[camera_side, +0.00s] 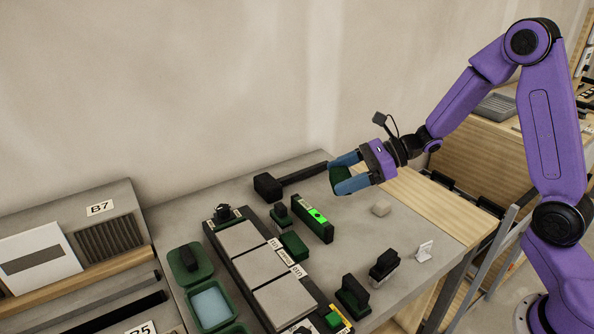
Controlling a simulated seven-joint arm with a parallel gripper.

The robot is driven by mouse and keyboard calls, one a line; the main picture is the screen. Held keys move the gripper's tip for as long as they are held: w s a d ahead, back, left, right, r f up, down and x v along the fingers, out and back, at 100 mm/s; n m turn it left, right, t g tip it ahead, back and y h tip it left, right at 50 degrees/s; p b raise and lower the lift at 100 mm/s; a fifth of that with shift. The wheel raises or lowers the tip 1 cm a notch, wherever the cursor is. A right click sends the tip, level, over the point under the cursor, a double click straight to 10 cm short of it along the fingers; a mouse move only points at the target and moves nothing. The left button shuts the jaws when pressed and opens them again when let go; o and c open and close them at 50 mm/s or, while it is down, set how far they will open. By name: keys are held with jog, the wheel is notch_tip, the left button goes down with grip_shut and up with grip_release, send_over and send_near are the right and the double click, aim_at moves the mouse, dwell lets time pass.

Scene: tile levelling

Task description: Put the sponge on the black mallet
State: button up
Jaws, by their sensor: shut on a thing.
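The black mallet (268,187) lies on the grey worktop near the wall, its head to the left and its handle running up and right. My gripper (338,176), with blue fingers, is just right of the handle's end in the picture.
A bright green-topped level (318,215) stands upright below the mallet. A long frame with grey tiles (264,270) runs along the middle. Green trays (193,283) are at left.

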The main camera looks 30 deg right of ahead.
jog(key=w+d+r+m+t+h, duration=0.25)
jog(key=w+d, duration=0.25)
jog(key=w, duration=0.5)
jog(key=m, duration=0.1)
send_over(298, 174)
jog(key=shift+t+y, duration=0.25)
jog(key=shift+t, duration=0.2)
notch_tip(298, 174, down, 10)
jog(key=shift+s+d+r, duration=0.1)
jog(key=shift+s+r, duration=0.05)
jog(key=shift+r, duration=0.05)
jog(key=shift+w+f, duration=0.2)
jog(key=shift+f, duration=1.5)
jog(key=shift+f, duration=0.1)
jog(key=o, duration=1)
jog(key=shift+c, duration=0.2)
